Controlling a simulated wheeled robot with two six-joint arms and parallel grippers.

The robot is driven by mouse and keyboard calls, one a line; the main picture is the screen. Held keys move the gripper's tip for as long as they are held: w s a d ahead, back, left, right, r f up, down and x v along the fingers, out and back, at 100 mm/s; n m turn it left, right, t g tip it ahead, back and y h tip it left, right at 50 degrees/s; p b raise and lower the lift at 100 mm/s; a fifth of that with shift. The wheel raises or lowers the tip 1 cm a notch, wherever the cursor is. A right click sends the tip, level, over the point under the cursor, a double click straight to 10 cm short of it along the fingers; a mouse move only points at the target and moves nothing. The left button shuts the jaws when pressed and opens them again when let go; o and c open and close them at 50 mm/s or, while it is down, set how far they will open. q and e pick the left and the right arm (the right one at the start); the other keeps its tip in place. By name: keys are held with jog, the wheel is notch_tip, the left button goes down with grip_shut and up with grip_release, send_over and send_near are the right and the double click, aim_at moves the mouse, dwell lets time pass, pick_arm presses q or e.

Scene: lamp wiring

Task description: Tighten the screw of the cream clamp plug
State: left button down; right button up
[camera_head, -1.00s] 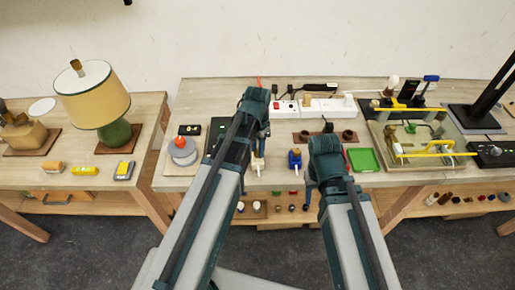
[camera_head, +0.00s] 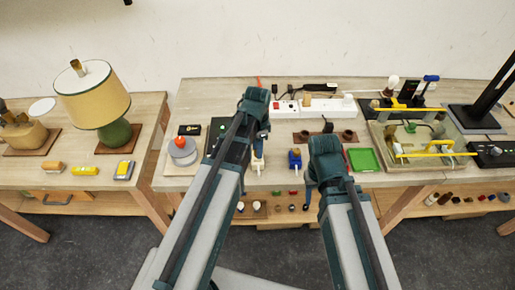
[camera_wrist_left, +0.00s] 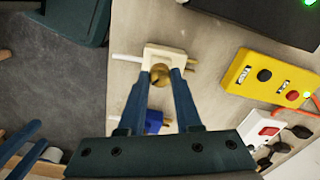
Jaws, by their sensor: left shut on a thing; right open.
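The cream clamp plug (camera_head: 258,163) lies near the front of the middle table, with its pale cable toward the front edge. In the left wrist view the plug (camera_wrist_left: 165,56) shows a cream body, brass pins on the right and a round brass screw (camera_wrist_left: 159,76). My left gripper (camera_wrist_left: 164,74) is shut on the screw, one blue finger at each side; it also shows in the head view (camera_head: 259,145). My right gripper (camera_head: 309,187) is open and empty near the table's front edge, right of the plug; its fingertips are partly hidden by the arm.
A blue plug (camera_head: 295,159) lies right of the cream one. A green tray (camera_head: 364,160) is further right. A yellow box (camera_wrist_left: 268,78) and a white power strip (camera_head: 325,105) lie behind. A grey round stand (camera_head: 183,156) with a red top is to the left.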

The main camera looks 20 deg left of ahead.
pick_arm(q)
jog(key=c, duration=0.6)
grip_release()
jog(key=shift+r, duration=0.15)
notch_tip(320, 180, up, 14)
jog(key=p, duration=1.3)
jog(key=shift+f+p, duration=0.2)
jog(key=shift+p, duration=0.2)
jog(key=s+d+f+n+b, duration=0.2)
jog(key=s+d+f+b, duration=0.1)
jog(key=s, duration=0.1)
jog(key=s+d+f+n+b, duration=0.2)
jog(key=s+d+f+b, duration=0.1)
jog(key=s+f+b, duration=0.1)
jog(key=s+d+f+n+y+b, duration=0.1)
jog(key=s+d+f+n+b, duration=0.2)
jog(key=s+f+b, duration=0.1)
jog(key=shift+s+d, duration=0.35)
jog(key=shift+s, duration=0.5)
